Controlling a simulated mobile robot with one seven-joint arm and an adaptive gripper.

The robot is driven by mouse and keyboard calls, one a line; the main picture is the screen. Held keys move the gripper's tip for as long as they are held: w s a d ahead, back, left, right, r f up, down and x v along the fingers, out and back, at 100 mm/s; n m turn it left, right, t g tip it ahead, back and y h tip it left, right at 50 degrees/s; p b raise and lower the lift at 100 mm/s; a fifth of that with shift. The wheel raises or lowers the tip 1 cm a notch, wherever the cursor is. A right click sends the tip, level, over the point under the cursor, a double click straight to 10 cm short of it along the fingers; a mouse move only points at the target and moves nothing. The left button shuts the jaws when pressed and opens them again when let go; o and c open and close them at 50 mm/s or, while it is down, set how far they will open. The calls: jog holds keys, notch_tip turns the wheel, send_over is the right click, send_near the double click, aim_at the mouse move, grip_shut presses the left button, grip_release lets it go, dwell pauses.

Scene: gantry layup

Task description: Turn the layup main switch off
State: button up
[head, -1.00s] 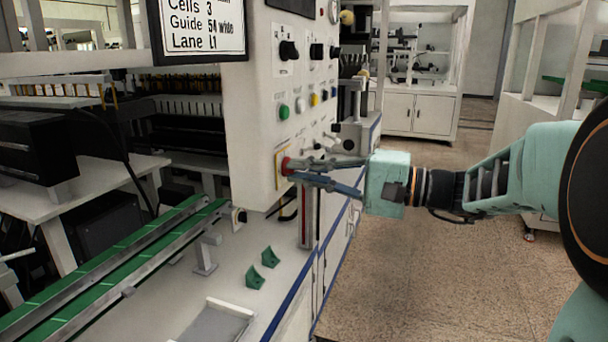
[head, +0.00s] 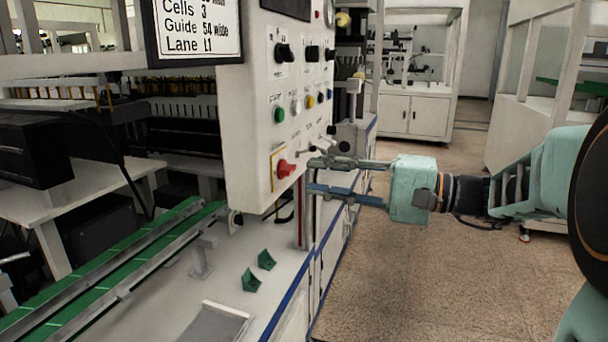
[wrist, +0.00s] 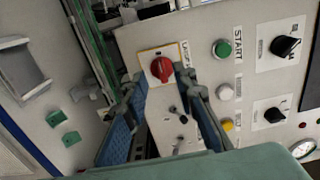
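The layup main switch (head: 285,169) is a red rotary knob on a yellow-edged plate, low on the front of the white control panel (head: 245,130). In the wrist view the red knob (wrist: 162,69) shows just beyond and between my fingertips, with a partly readable label beside it. In the head view its grip looks roughly level, but its exact angle is hard to tell. My gripper (head: 309,176) is open and empty, to the right of the knob and apart from it, its fingers pointing toward the panel.
A green-belted conveyor (head: 120,270) and two green wedges (head: 266,260) lie below left. Open floor (head: 420,270) is to the right.

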jog(key=v, duration=0.7)
jog(key=shift+d, duration=0.25)
jog(key=shift+s, duration=0.1)
